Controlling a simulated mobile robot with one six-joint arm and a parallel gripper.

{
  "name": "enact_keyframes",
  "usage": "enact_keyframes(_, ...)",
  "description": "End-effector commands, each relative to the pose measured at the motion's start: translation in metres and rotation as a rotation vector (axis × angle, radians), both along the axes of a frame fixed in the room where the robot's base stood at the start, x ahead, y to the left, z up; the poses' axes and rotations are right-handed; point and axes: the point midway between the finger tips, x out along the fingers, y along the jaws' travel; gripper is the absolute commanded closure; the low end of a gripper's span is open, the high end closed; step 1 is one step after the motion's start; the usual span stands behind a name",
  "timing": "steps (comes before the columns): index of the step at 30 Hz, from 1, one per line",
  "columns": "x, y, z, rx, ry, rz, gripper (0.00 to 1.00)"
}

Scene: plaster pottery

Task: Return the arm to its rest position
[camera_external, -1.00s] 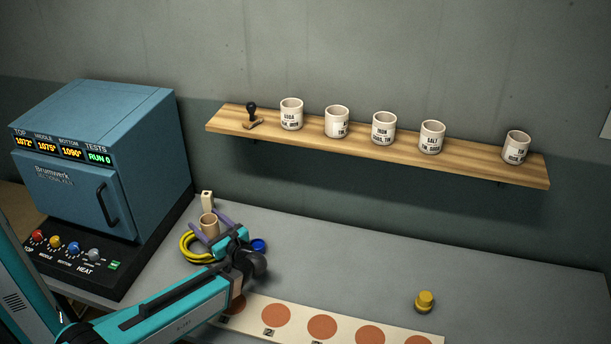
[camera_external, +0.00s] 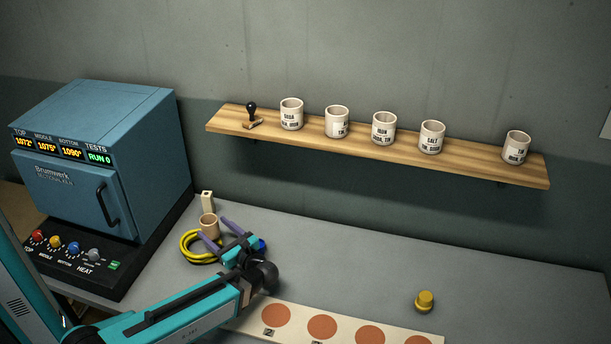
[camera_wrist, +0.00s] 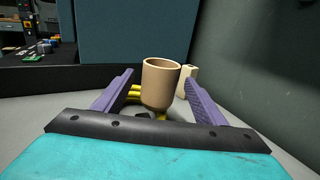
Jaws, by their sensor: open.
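My gripper (camera_external: 218,230) is low over the left part of the table, in front of the kiln's right side. Its purple fingers are spread apart, and they also show in the wrist view (camera_wrist: 157,100). A tan cup (camera_external: 209,225) stands just beyond the fingertips. In the wrist view the tan cup (camera_wrist: 160,84) is upright, between and ahead of the fingers, and nothing is held. Part of the cup's base is hidden there.
A yellow coil (camera_external: 186,245) and a small beige block (camera_external: 207,199) are by the cup. A blue kiln (camera_external: 150,150) stands left. A wooden shelf (camera_external: 280,137) holds several labelled cups and a stamp. A strip with brown discs (camera_external: 255,329) and a yellow knob (camera_external: 425,301) lie right.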

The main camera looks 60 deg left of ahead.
Motion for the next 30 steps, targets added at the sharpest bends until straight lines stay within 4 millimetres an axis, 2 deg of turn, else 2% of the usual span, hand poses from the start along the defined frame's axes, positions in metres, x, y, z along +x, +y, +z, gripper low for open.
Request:
enact_keyframes(6, 0.007, -0.023, -0.001, 0.001, -0.002, -0.003, 0.35)
enact_keyframes(17, 0.015, -0.049, -0.001, 0.0, 0.0, -0.002, 0.35)
enact_keyframes(30, 0.003, -0.011, 0.002, 0.001, 0.0, 0.002, 0.35)
